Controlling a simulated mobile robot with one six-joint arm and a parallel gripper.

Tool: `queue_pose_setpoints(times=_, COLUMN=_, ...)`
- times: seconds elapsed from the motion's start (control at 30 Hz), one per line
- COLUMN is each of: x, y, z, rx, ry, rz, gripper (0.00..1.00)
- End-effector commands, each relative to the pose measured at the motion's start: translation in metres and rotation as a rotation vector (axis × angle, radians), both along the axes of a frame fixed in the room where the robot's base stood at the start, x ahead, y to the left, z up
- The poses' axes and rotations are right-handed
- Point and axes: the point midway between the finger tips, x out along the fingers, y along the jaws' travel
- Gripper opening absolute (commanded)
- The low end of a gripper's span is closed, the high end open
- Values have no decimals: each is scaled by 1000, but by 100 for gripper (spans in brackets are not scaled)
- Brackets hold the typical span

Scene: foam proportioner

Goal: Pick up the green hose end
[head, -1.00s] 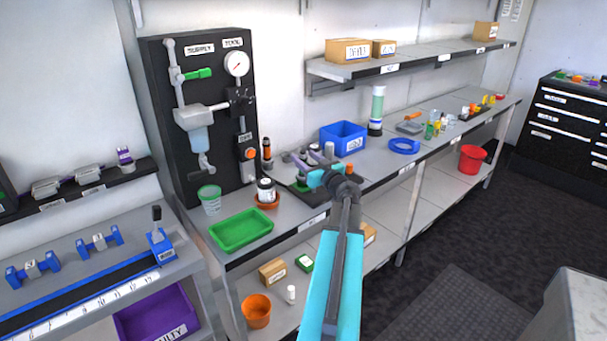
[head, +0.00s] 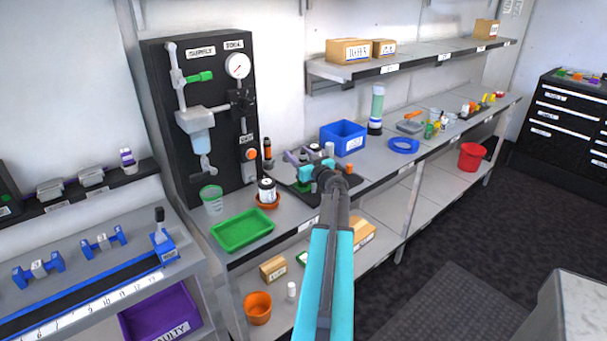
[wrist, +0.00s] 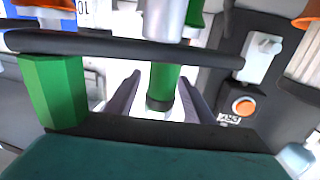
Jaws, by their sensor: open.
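In the wrist view a green cylinder (wrist: 163,82) with a dark ring at its lower end shows between the two fingers of my gripper (wrist: 160,80). It looks like the green hose end. The fingers are apart, with a gap beside the cylinder, and nothing is clamped. A larger green faceted piece (wrist: 55,90) shows at the left, below a dark bar (wrist: 120,47); I cannot tell whether it belongs to the hose. In the head view my gripper (head: 300,154) is over the dark tray on the bench, and my arm hides much of that spot.
A blue bin (head: 343,138) stands just behind my gripper. A blue ring (head: 404,145) lies to the right.

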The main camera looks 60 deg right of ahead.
Motion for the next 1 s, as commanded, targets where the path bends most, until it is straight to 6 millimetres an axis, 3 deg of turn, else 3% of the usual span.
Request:
queue_pose_setpoints(times=0.23, x=0, y=0, z=0, rx=0, ry=0, rz=0, gripper=48)
queue_pose_setpoints(times=0.53, x=-1, y=0, z=0, rx=0, ry=0, rz=-1, gripper=0)
queue_pose_setpoints(times=1.0, x=-1, y=-1, z=4, rx=0, ry=-1, rz=-1, gripper=0)
